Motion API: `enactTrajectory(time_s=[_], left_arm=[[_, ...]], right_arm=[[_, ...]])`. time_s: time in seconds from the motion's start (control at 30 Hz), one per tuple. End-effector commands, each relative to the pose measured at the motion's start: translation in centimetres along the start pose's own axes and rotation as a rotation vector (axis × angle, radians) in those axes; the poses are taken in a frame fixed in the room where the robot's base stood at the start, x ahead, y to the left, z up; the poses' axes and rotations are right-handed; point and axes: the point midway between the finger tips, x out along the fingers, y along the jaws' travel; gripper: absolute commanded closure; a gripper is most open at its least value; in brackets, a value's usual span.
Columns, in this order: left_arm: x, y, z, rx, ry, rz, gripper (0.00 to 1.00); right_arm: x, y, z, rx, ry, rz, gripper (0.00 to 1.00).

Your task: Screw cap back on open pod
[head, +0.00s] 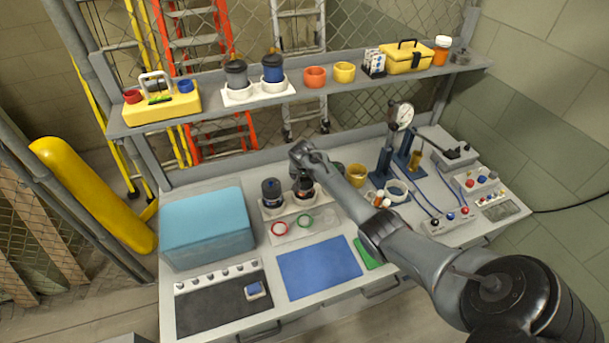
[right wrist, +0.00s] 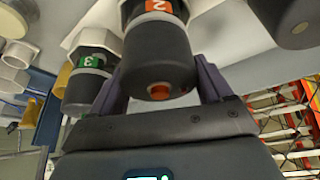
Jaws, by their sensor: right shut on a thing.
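The cap sits in line with the pod with the orange "2" label (right wrist: 160,7). I cannot tell how tightly they are joined. A pod with a green "3" label (right wrist: 90,61) stands beside it; the left-hand pod (head: 271,190) shows in the head view. My left gripper is not in view.
A blue box (head: 207,230) stands left, a blue mat (head: 319,268) lies in front. A gauge stand (head: 400,125) and yellow cup (head: 356,174) are right. The shelf (head: 205,107) runs behind.

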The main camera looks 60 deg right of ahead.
Motion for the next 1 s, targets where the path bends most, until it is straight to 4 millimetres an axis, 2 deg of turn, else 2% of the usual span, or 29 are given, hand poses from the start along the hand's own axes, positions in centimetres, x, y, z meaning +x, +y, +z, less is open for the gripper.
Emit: enactTrajectory(time_s=[0.23,0.27,0.37,0.77,1.0], left_arm=[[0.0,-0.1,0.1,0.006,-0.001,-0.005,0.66],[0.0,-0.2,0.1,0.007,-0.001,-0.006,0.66],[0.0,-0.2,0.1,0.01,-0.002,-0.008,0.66],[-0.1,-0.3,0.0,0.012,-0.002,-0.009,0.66],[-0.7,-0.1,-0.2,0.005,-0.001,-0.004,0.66]], right_arm=[[0.0,0.0,0.0,0.0,0.0,0.0,0.51],[0.0,0.0,0.0,0.0,0.0,0.0,0.17],[0.0,0.0,0.0,0.0,0.0,0.0,0.01],[-0.6,0.0,0.0,0.0,0.001,-0.001,0.0],[-3.6,-0.1,0.0,0.0,0.002,-0.003,0.0]])
